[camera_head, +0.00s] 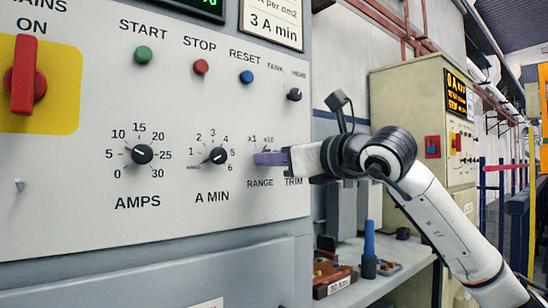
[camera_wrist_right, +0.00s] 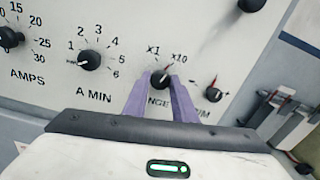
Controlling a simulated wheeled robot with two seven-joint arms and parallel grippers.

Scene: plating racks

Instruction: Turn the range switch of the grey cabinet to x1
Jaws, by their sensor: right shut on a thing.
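The grey cabinet (camera_head: 100,205) fills the left of the head view, with its pale front panel facing me. Its range switch (camera_wrist_right: 160,78) is a small black knob between the marks x1 and x10, above the word RANGE. Its pointer seems to lean up and right, toward x10. My right gripper (camera_head: 262,158) reaches in from the right and is shut on the range switch, its purple fingers (camera_wrist_right: 163,95) on either side of the knob. In the head view the fingers hide the knob. My left gripper is not in view.
The A MIN dial (camera_head: 217,156) is left of the switch, and the TRIM knob (camera_wrist_right: 213,94) is close on its right. Above are green, red and blue buttons (camera_head: 246,77). A shelf (camera_head: 375,285) with a blue-handled tool (camera_head: 369,245) stands below right. Another cabinet (camera_head: 410,95) stands behind.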

